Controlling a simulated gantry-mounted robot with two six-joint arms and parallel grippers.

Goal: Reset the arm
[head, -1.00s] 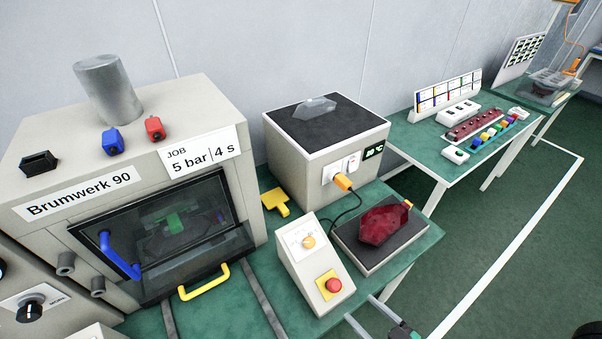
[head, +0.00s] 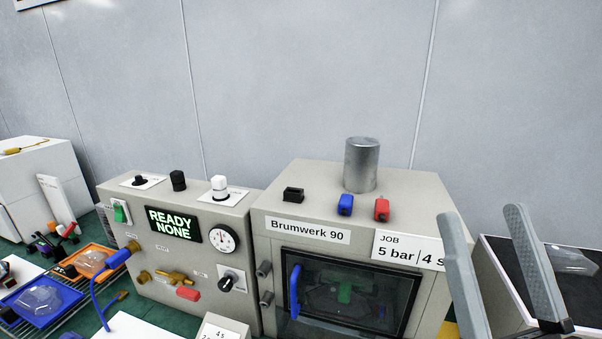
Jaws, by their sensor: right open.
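My right gripper (head: 481,216) stands at the right of the head view, with its two long grey fingers pointing up. The fingers are spread apart with nothing between them. It is in front of the gap between the Brumwerk 90 machine (head: 352,202) and the dark-topped box (head: 490,290), covering parts of both in the picture. My left gripper is out of view.
A control panel (head: 255,292) with a lit READY NONE display (head: 173,225) adjoins the machine. An orange tray (head: 68,270) and a blue tray (head: 62,308) hold clear parts at left.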

